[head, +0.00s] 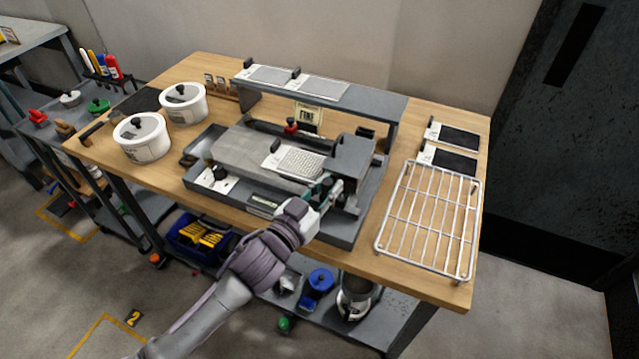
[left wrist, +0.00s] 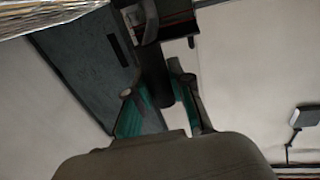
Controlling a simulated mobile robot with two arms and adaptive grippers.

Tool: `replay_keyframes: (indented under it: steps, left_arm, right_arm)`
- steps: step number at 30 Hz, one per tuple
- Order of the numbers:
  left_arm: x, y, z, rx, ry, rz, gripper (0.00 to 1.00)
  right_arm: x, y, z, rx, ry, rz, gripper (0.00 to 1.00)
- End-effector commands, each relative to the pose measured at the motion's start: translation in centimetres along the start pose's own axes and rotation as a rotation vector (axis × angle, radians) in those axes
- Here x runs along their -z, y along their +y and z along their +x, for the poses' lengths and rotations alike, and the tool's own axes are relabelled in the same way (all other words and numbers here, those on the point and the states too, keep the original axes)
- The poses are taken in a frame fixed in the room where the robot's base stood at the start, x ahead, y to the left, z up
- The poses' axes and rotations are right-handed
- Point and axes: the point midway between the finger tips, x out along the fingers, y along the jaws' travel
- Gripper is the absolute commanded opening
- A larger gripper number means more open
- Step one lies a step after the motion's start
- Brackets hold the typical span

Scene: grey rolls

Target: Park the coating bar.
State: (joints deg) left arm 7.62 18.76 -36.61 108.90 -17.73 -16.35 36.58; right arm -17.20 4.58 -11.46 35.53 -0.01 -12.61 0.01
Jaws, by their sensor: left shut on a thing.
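My left gripper (head: 325,188) reaches over the front of the grey coating machine (head: 235,150) on the wooden bench, beside the grey block at the machine's right end (head: 350,155). In the left wrist view its teal fingers (left wrist: 160,100) are shut on a dark upright handle (left wrist: 155,70), which joins a dark part with a red strip (left wrist: 172,24). A long dark bar (head: 262,129) lies along the back of the machine bed, near a red knob (head: 291,126) and a sign reading "FINE" (head: 307,116). I cannot tell whether the held handle belongs to that bar. My right gripper is not in view.
A white patterned card (head: 300,162) lies on the bed. A grey shelf (head: 370,104) spans the machine's back. Two white lidded pots (head: 142,140) stand left. A white wire rack (head: 430,220) and dark sample cards (head: 458,138) lie right. Bare bench shows at the front right.

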Motion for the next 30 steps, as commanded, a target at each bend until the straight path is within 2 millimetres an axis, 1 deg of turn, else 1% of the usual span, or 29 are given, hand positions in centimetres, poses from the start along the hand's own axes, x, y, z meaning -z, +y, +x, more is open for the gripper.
replay_keyframes:
  steps: [1, 5, 6, 10, 11, 19, 22, 26, 30]
  left_arm:
    - [0.1, 0.4, 0.0, -0.008, 0.004, -0.004, 0.00]
    - [0.0, 0.4, 0.0, -0.010, 0.004, -0.005, 0.00]
    - [0.0, 0.5, 0.0, -0.010, 0.004, -0.005, 0.23]
    - [0.0, 0.4, 0.0, -0.009, 0.004, -0.005, 0.44]
    - [0.0, 0.4, 0.0, -0.009, 0.003, -0.005, 0.47]
    - [0.0, 0.2, -0.1, -0.005, 0.001, -0.003, 0.47]
    - [-0.1, 0.2, -0.6, -0.004, 0.000, -0.004, 0.47]
    - [-0.2, 0.2, -2.4, -0.005, -0.002, -0.004, 0.47]
    - [-0.2, 0.3, -5.5, -0.006, -0.002, -0.006, 0.47]
  right_arm:
    - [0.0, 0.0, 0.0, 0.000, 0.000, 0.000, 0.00]
    - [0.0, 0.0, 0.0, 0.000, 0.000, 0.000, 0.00]
    - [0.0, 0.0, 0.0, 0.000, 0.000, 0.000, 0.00]
    - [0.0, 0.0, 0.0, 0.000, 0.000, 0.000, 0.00]
    - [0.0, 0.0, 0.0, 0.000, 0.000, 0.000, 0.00]
    - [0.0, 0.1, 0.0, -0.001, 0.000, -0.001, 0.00]
    - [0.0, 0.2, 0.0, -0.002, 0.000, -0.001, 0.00]
    - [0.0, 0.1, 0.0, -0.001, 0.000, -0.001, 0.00]
    - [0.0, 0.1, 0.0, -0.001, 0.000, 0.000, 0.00]
